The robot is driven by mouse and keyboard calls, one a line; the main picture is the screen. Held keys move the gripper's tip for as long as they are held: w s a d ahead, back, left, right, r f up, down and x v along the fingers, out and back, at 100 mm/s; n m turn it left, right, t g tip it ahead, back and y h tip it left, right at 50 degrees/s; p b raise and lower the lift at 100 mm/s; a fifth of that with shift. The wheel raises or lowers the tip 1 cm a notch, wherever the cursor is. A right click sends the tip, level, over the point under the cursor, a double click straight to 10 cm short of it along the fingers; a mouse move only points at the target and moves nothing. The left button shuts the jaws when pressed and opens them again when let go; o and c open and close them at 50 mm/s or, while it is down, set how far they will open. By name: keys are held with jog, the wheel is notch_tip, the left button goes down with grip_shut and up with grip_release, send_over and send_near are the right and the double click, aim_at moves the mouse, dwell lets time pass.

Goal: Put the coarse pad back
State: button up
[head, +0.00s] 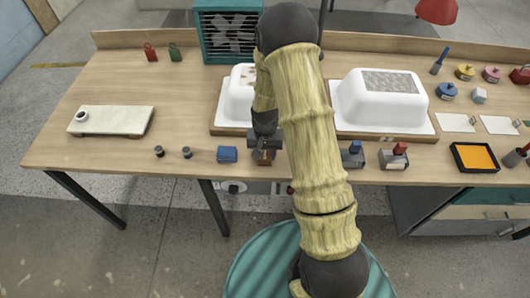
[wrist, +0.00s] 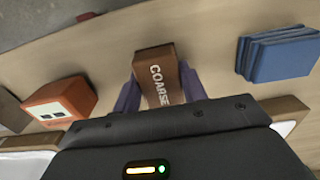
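The coarse pad is a brown block with COARSE printed in white, seen in the wrist view (wrist: 155,72). My gripper (wrist: 158,92) has one purple finger on each side of it, and both look pressed against its sides. In the head view my gripper (head: 264,148) points down at the front edge of the workbench, left of centre, with the brown pad (head: 262,158) just below it. Whether the pad touches the bench is unclear. My arm hides part of the bench right of the gripper.
A blue pad stack (head: 227,154) sits close left of my gripper. An orange block (wrist: 62,101) is on the other side in the wrist view. Two white tub shells (head: 380,98) stand behind.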

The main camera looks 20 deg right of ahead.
aim_at(265, 153)
jog(key=o, duration=0.4)
jog(key=shift+r, duration=0.1)
notch_tip(265, 153, up, 12)
jog(key=shift+r+b, duration=0.1)
jog(key=shift+b, duration=0.35)
dwell(0.4)
jog(key=s+r+n+t, duration=0.1)
jog(key=s+r, duration=0.1)
jog(key=s, duration=0.2)
jog(key=s+r+n, duration=0.1)
jog(key=s+r, duration=0.2)
jog(key=s, duration=0.2)
jog(key=s+r+n+t, duration=0.1)
jog(key=s+r, duration=0.1)
jog(key=s, duration=0.3)
jog(key=shift+s+r+n+t, duration=0.15)
jog(key=shift+r+n+t, duration=0.15)
jog(key=shift+r, duration=0.1)
